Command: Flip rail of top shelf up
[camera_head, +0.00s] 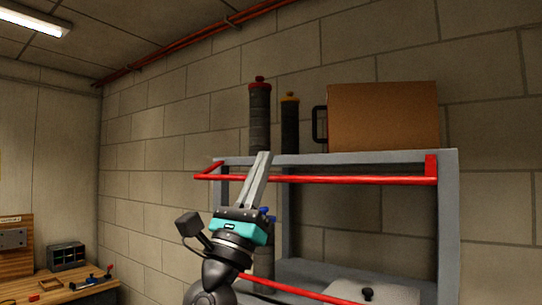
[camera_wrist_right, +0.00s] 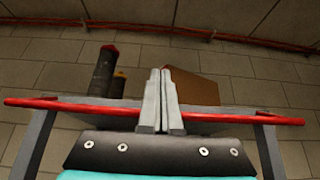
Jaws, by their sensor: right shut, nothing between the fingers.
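The red rail (camera_head: 350,180) of the top shelf (camera_head: 380,158) runs across the shelf's front, a little below the shelf surface. Short red end pieces join it to the frame at both ends. It also crosses the right wrist view (camera_wrist_right: 70,104). My right gripper (camera_head: 264,154) points up near the rail's left part. Its fingers (camera_wrist_right: 160,72) are shut together with nothing between them. They cover a short piece of the rail in both views; I cannot tell whether they touch it. My left gripper is not in view.
Two dark cylinders, one red-capped (camera_head: 260,115) and one yellow-capped (camera_head: 290,125), and a cardboard box (camera_head: 385,117) stand on the top shelf. A lower red rail (camera_head: 300,291) and a lidded container (camera_head: 375,292) are below. A workbench (camera_head: 85,291) stands far left.

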